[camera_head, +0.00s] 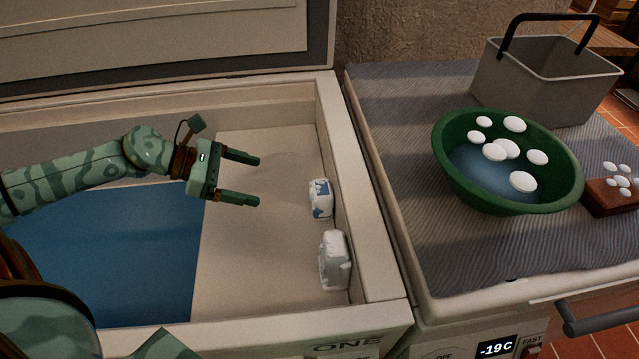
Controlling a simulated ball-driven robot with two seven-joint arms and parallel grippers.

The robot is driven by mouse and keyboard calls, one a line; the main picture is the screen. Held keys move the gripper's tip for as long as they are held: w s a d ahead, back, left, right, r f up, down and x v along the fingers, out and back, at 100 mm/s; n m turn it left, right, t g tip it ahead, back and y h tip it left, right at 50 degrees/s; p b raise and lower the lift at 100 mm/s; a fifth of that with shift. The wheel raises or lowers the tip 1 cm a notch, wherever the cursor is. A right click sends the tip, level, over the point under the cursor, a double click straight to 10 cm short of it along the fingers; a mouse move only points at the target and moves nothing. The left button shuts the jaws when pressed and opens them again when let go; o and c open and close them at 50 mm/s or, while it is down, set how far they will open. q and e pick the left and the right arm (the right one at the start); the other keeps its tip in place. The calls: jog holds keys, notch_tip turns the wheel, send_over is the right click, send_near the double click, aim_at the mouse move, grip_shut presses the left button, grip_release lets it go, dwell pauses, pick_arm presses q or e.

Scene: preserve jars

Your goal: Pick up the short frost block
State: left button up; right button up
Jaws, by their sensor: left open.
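Two frost blocks stand inside the open chest freezer, close to its right inner wall. The farther block (320,198) is white with blue patches and looks the smaller one. The nearer block (334,260) is white and looks larger. Which is the short one is hard to tell by height from this angle. My left gripper (257,181) reaches in from the left over the freezer. It is open and empty, its fingers pointing right, apart from both blocks and to the left of the farther one. My right gripper is not in view.
The freezer's right rim (368,200) stands close beside the blocks. A green bowl (560,195) with white round pieces, a grey basket (545,85) and a red-brown block (608,198) stand on the cloth-covered surface at right. The pale freezer floor left of the blocks is clear.

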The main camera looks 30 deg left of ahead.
pick_arm(q)
jog(key=b, duration=0.5)
send_near(312, 195)
jog(key=shift+w+d+f, duration=0.1)
jog(key=shift+d+f, duration=0.25)
jog(key=shift+d, duration=0.3)
jog(key=x, duration=0.1)
jog(key=b+x, duration=0.1)
jog(key=x, duration=0.1)
jog(key=shift+w+d, duration=0.25)
jog(key=shift+w, duration=0.05)
jog(key=shift+d, duration=0.2)
jog(key=b+x, duration=0.3)
jog(key=x, duration=0.1)
jog(key=shift+w+d+f, duration=0.1)
jog(key=shift+w+f, duration=0.05)
jog(key=shift+w, duration=0.05)
jog(key=shift+w+d+f, duration=0.1)
jog(key=shift+w+d, duration=0.15)
jog(key=shift+d, duration=0.1)
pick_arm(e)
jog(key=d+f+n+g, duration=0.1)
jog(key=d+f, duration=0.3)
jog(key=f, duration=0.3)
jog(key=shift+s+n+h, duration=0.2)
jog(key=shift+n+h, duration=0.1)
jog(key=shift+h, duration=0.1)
pick_arm(q)
jog(key=shift+s, duration=0.1)
jog(key=shift+c, duration=0.4)
